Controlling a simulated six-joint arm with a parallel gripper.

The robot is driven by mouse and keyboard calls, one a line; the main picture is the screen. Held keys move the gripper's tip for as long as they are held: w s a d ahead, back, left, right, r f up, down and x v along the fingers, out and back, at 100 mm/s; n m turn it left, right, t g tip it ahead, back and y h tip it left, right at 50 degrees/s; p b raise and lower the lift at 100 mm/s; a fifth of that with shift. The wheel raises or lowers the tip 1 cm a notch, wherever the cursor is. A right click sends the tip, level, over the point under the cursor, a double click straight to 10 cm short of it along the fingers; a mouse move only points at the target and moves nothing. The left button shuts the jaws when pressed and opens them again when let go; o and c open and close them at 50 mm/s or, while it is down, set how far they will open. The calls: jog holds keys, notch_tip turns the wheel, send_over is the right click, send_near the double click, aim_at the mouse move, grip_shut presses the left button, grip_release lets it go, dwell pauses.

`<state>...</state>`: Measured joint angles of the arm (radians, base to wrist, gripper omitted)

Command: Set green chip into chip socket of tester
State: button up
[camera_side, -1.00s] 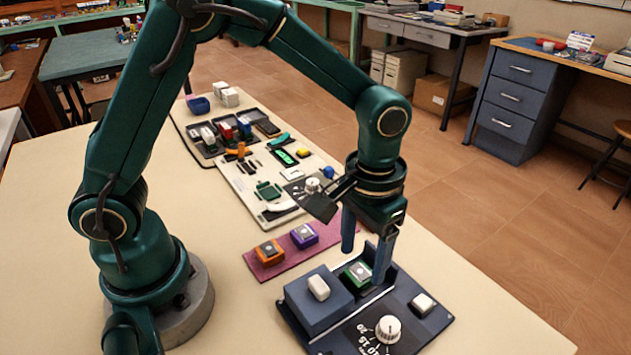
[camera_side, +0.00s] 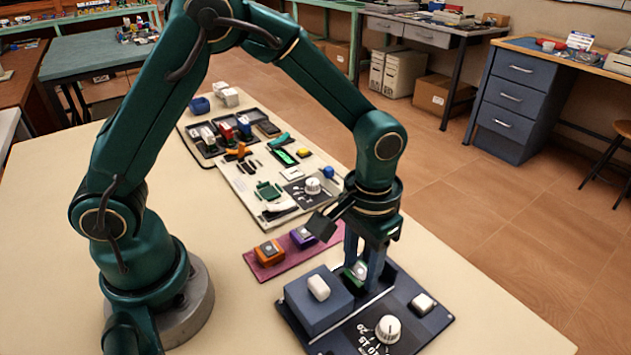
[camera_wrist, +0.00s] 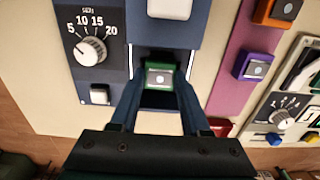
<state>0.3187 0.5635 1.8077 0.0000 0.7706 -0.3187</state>
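The green chip (camera_side: 357,271), with a grey square on top, is at the tester (camera_side: 425,297), in the dark recess beside the raised blue block (camera_side: 318,310). It also shows in the wrist view (camera_wrist: 159,77), between my fingertips. My gripper (camera_side: 363,272) points down, and its two fingers (camera_wrist: 160,84) are shut on the chip's sides. The fingers hide part of the chip and the recess in the side view. I cannot tell whether the chip is fully seated in the socket.
The tester has a white dial (camera_side: 388,329) and a white button (camera_side: 422,304); a white piece (camera_side: 318,287) sits on the blue block. An orange chip (camera_side: 269,252) and a purple chip (camera_side: 303,237) lie on the magenta strip (camera_side: 262,270). A cream board (camera_side: 240,190) lies behind.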

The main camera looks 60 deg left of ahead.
aim_at(359, 269)
jog(key=shift+r, duration=3.25)
jog(key=o, duration=0.5)
jog(key=shift+c, duration=0.2)
jog(key=c, duration=0.4)
jog(key=shift+a+n, duration=0.2)
jog(key=shift+n, duration=0.7)
jog(key=s+a+n, duration=0.2)
jog(key=a+n, duration=1.4)
jog(key=a, duration=1.1)
jog(key=shift+w+d+f, duration=0.1)
jog(key=shift+w+f, duration=0.05)
jog(key=shift+f, duration=1.15)
jog(key=shift+w+d+f, duration=0.1)
jog(key=shift+f, duration=1.15)
